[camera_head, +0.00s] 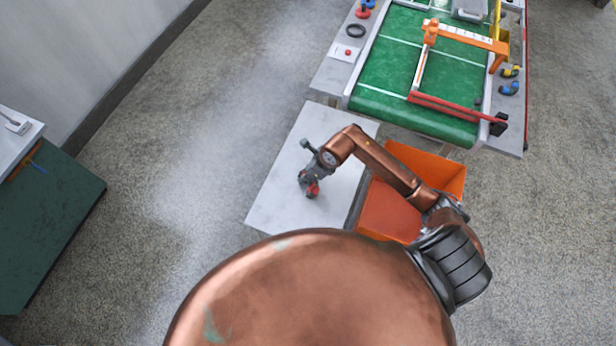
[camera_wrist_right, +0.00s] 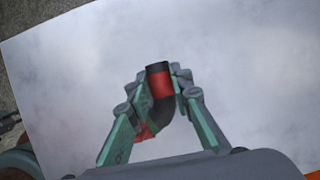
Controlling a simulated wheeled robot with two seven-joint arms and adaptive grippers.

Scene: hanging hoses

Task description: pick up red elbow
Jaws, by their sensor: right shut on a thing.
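The red elbow (camera_wrist_right: 161,83) is a short bent pipe piece, red with a dark end. In the right wrist view it sits between the fingers of my right gripper (camera_wrist_right: 157,98), which is shut on it. In the head view the right gripper (camera_head: 310,186) is over the white tabletop, and a bit of the red elbow (camera_head: 313,190) shows at its fingers. I cannot tell whether the elbow touches the tabletop. My left gripper is not in view.
The white table (camera_head: 270,195) is otherwise bare. An orange bin (camera_head: 437,166) stands to its right, under my right arm. A green conveyor (camera_head: 405,113) with an orange gate frame (camera_head: 470,38) lies beyond. Blue and yellow elbows (camera_head: 509,88) sit at its right edge. A dark green cabinet (camera_head: 45,225) stands at left.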

